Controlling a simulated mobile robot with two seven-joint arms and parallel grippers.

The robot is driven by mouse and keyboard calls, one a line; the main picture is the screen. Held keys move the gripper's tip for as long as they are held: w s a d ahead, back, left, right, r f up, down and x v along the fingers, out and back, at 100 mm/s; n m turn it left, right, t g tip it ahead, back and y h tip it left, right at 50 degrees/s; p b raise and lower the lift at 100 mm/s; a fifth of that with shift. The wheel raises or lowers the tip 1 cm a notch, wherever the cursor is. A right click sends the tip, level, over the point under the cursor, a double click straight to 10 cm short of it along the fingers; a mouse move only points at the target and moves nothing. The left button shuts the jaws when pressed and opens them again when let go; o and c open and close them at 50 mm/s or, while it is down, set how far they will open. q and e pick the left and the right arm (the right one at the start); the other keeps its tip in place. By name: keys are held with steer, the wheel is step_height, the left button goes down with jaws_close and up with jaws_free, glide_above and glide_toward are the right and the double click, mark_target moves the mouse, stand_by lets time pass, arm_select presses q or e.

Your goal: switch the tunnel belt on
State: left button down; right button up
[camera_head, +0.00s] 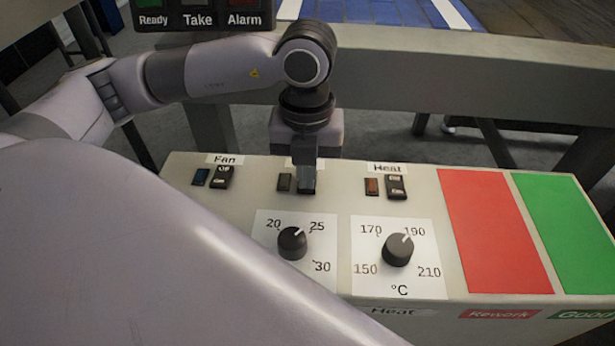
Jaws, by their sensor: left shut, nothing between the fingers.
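A cream control panel (240,209) fills the lower middle of the head view. My left gripper (307,190) is shut and empty, pointing down at the middle switch of the top row. Its fingertips cover most of that rocker switch and hide its label, so I cannot tell the switch's position or whether they touch it. A dark, unlit indicator (284,182) sits just left of the fingertips. My right gripper is not in view.
The Fan switch (222,178) stands to the left, the Heat switch (396,187) to the right. Two knobs (292,243) (398,250) sit in front. Red (495,230) and green (566,230) areas lie at right. A Ready/Take/Alarm sign (200,18) hangs above.

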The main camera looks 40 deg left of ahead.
arm_select(q)
steer(key=shift+f, duration=0.3)
steer(key=shift+r, duration=0.1)
steer(key=shift+r+p, duration=2.1)
steer(key=shift+r, duration=1.35)
